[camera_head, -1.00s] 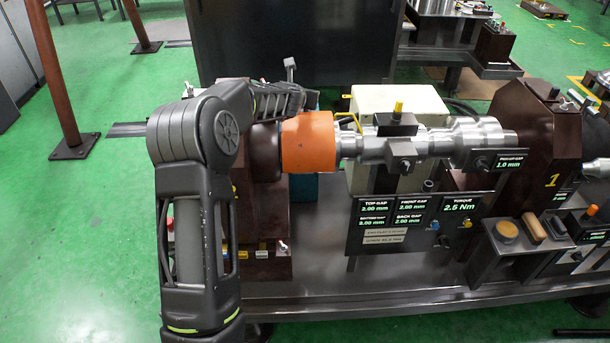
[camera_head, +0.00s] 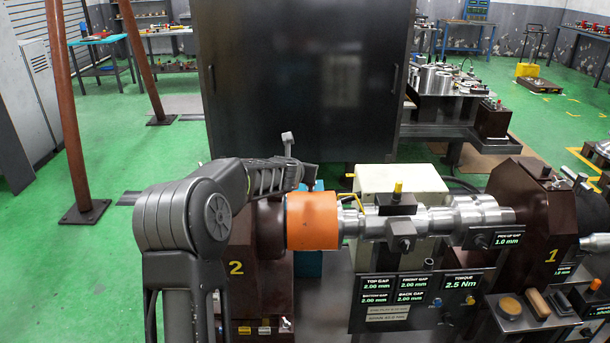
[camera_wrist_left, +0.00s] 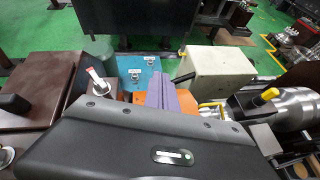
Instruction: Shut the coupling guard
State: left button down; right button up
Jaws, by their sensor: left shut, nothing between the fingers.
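The coupling guard appears to be the orange rounded cover (camera_head: 312,221) at the left end of the silver shaft line (camera_head: 375,222) in the head view. Part of its orange surface shows beside the fingers in the left wrist view (camera_wrist_left: 208,104). My left arm reaches in from the left, with its wrist just behind and above the orange cover. My left gripper (camera_wrist_left: 169,94) shows purple fingers pressed together, with nothing between them. In the head view its fingertips are hidden or too small to make out. Whether the fingers touch the cover cannot be told. My right gripper is not in view.
A brown housing marked 2 (camera_head: 238,264) stands left of the cover, and one marked 1 (camera_head: 530,215) stands at the right. A cream box (camera_head: 405,178) and a blue box (camera_wrist_left: 140,72) stand behind. Gap and torque displays (camera_head: 415,295) are in front.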

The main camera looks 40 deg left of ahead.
pick_arm(q)
jog(key=r, duration=0.1)
jog(key=s+r+p, duration=0.1)
jog(key=r, duration=0.1)
jog(key=s+r+p, duration=0.1)
jog(key=r, duration=0.1)
jog(key=shift+r, duration=0.1)
